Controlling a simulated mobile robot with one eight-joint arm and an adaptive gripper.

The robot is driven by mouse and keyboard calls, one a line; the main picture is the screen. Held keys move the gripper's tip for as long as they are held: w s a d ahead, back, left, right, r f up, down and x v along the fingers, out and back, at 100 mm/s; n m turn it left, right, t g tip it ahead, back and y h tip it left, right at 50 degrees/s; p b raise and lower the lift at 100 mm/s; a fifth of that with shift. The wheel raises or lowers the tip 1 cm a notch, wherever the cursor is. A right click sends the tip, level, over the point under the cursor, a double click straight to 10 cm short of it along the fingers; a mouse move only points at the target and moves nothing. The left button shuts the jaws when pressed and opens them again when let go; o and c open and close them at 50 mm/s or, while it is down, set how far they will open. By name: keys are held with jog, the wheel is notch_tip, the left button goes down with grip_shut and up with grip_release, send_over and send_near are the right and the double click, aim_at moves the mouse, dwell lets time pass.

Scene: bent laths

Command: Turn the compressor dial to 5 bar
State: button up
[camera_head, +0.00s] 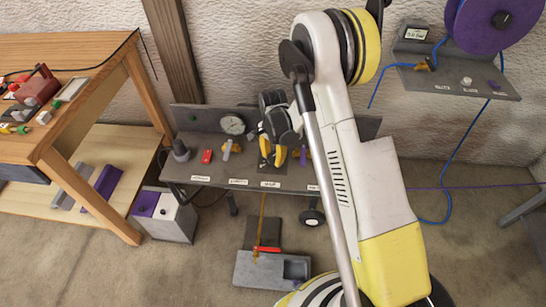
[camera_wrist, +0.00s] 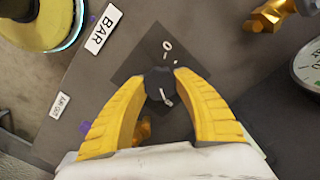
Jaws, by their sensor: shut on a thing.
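In the wrist view the compressor dial (camera_wrist: 159,84) is a small black knob with a white pointer, on a dark square plate (camera_wrist: 133,65). The pointer slants toward the lower right of the picture. A white "0" and a short tick show on the plate above the knob; other scale marks are hidden. My gripper (camera_wrist: 160,78) has its yellow fingers shut on the knob, one on each side. In the head view my gripper (camera_head: 272,155) is at the grey compressor bench (camera_head: 225,172), and it hides the dial there. A "BAR" label (camera_wrist: 103,29) is beside the plate.
A round white gauge (camera_head: 232,125) and a red block (camera_head: 207,156) stand left of my gripper on the bench. A brass fitting (camera_wrist: 272,14) is near the plate. A wooden table (camera_head: 80,55) stands at left; a grey shelf (camera_head: 465,83) with a purple reel (camera_head: 478,22) is at right.

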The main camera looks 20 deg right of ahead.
aim_at(273, 157)
dwell(0.4)
jog(key=o, duration=1.2)
jog(key=shift+o, duration=0.2)
notch_tip(273, 157, up, 12)
